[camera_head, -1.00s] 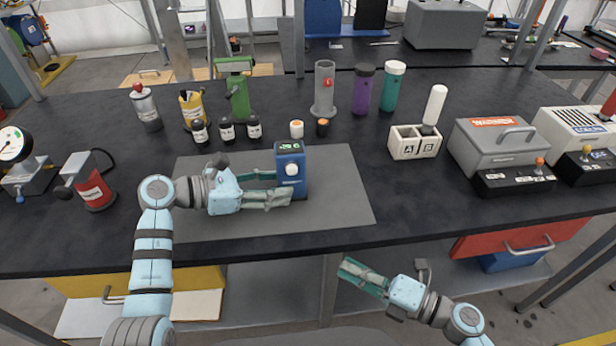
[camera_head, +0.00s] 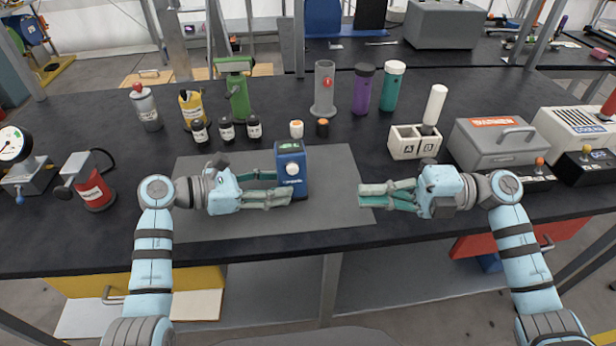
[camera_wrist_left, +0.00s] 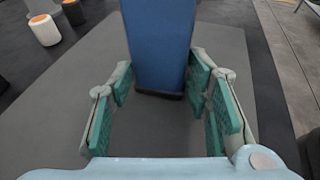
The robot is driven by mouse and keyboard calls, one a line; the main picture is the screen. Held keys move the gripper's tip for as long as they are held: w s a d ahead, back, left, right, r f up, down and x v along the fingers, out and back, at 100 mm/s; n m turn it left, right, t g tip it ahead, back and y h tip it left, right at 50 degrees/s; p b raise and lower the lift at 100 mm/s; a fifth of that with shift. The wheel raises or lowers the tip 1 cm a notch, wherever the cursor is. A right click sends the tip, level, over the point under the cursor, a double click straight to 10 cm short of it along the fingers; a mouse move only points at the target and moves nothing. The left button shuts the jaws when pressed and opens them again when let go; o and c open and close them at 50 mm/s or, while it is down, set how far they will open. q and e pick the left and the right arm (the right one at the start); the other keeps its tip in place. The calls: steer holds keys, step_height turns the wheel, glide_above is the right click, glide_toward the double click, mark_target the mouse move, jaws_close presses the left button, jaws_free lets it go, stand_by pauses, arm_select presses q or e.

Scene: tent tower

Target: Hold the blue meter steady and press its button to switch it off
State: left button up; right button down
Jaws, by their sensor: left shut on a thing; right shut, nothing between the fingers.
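The blue meter (camera_head: 291,184) stands upright on the grey mat (camera_head: 340,205). It has a small lit green display (camera_head: 289,147) near its top and a round white knob-like button (camera_head: 292,169) on its front. My left gripper (camera_head: 283,187) is shut on the meter from the left. In the left wrist view, its green finger pads flank the lower part of the meter's blue body (camera_wrist_left: 160,45). My right gripper (camera_head: 362,194) is shut and empty, over the right edge of the mat, apart from the meter and pointing toward it.
Small bottles (camera_head: 227,129) and two small capped jars (camera_head: 297,129) stand behind the mat. A white A/B box (camera_head: 412,143) and a grey warning case (camera_head: 497,143) are at the right. A red cylinder device (camera_head: 95,190) is at the left. The mat between meter and right gripper is clear.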

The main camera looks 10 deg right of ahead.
mark_target(293, 170)
arm_select(q)
steer(key=shift+f, duration=0.1)
arm_select(e)
steer(key=shift+a, duration=0.1)
steer(key=w+a, duration=0.5)
steer(key=a, duration=0.5)
steer(key=shift+a+f, duration=0.15)
steer(key=shift+f, duration=0.1)
steer(key=shift+w, duration=1.1)
